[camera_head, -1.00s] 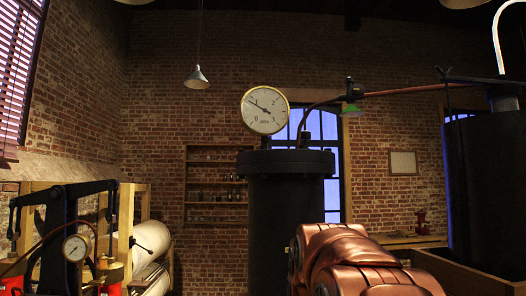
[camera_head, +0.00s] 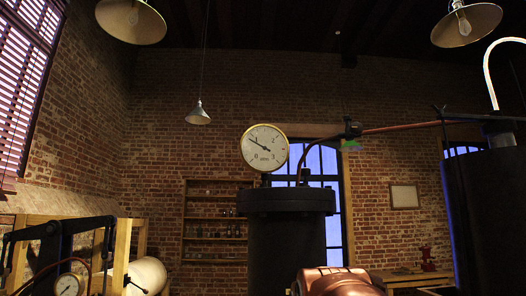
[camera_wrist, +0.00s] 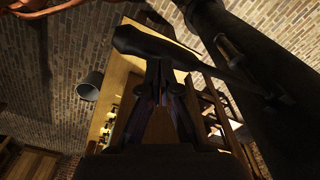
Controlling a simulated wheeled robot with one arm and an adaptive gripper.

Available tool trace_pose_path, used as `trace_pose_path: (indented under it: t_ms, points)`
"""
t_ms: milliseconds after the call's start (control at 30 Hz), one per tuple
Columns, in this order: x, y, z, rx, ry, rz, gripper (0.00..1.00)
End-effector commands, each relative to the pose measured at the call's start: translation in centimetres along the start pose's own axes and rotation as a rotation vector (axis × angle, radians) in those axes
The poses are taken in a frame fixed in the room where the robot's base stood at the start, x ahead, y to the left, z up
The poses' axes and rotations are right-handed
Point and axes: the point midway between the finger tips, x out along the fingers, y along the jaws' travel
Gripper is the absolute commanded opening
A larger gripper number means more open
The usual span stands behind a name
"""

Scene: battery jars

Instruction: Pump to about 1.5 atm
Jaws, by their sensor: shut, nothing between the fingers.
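A round brass-rimmed gauge (camera_head: 265,148) stands on a dark cylindrical vessel (camera_head: 286,230) in the head view. Its needle points to the upper left, between 1 and 2; the exact value is hard to read. A black pump frame with a lever beam (camera_head: 60,228) is at the lower left, cut off by the frame edge. A smaller gauge (camera_head: 68,286) sits on it. In the wrist view, my gripper (camera_wrist: 160,68) is shut and empty. A dark bar (camera_wrist: 165,45) crosses close to its fingertips; I cannot tell whether they touch. The gripper is out of the head view.
A second dark vessel (camera_head: 485,215) stands at the right, joined by a thin copper pipe (camera_head: 400,127) to the top of the first. A white cylinder (camera_head: 147,274) lies by a wooden frame at lower left. Wall shelves (camera_head: 215,226) and a side table (camera_head: 410,277) are behind.

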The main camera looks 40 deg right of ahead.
Motion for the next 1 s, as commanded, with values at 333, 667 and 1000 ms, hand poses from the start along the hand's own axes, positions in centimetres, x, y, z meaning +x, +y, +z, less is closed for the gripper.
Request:
trace_pose_path:
  t_ms: [333, 667, 1000]
  points:
    - [2.3, 0.0, 0.0, 0.0, 0.001, 0.0, 0.0]
    - [6.7, 0.1, 0.0, 0.0, -0.002, 0.004, 0.0]
    - [10.9, 0.0, 0.0, 0.001, 0.0, 0.0, 0.0]
